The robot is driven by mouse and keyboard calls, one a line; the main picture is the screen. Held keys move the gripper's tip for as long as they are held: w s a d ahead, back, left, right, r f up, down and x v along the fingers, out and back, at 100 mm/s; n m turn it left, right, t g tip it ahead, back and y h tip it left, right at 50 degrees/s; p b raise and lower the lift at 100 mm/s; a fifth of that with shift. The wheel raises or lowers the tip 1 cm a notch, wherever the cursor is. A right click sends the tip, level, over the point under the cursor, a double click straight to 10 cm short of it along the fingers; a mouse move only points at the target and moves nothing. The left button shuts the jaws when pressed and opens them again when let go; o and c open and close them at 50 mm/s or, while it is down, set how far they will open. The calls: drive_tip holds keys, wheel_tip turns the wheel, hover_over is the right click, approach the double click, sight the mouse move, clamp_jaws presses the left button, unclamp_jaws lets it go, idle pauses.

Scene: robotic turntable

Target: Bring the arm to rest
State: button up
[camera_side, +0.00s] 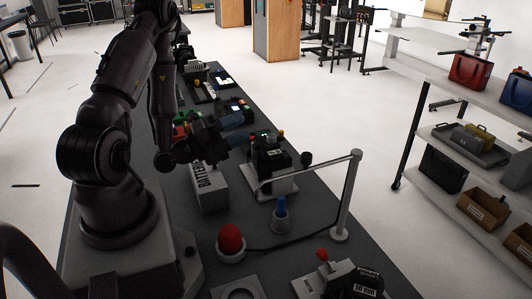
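My gripper (238,140) is in the side view over the middle of the dark table (250,262), beyond the white battery box (209,190). It is dark and small in the picture, and I cannot tell whether its fingers are open or shut. No held object can be made out. My arm bends down from the upper left and hides part of the table behind it.
A black device on a light base (270,165) stands close to the right of my gripper. A metal post with a crossbar (346,195), a blue peg (281,210) and a red dome (230,239) are nearer the camera. Several small devices line the table's far part.

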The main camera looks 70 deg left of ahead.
drive_tip(key=w+g, duration=0.1)
drive_tip(key=w, duration=0.1)
drive_tip(key=w+g+h, duration=0.1)
drive_tip(key=w+g, duration=0.1)
drive_tip(key=w+d+g, duration=0.1)
drive_tip(key=w+g, duration=0.1)
drive_tip(key=shift+w+r, duration=0.25)
drive_tip(key=shift+r, duration=0.15)
drive_tip(key=s+d+r+n+g+y, duration=0.2)
drive_tip(key=d+r+n+g+y, duration=0.35)
drive_tip(key=r+n, duration=0.65)
drive_tip(key=s+d+r+n+g+h, duration=0.3)
drive_tip(key=s+d+n, duration=0.3)
drive_tip(key=s+d, duration=0.3)
drive_tip(key=shift+s+d+r+g+h, duration=0.2)
drive_tip(key=shift+s+r+g+h, duration=0.1)
drive_tip(key=shift+s+g+h, duration=0.55)
drive_tip(key=shift+s, duration=0.1)
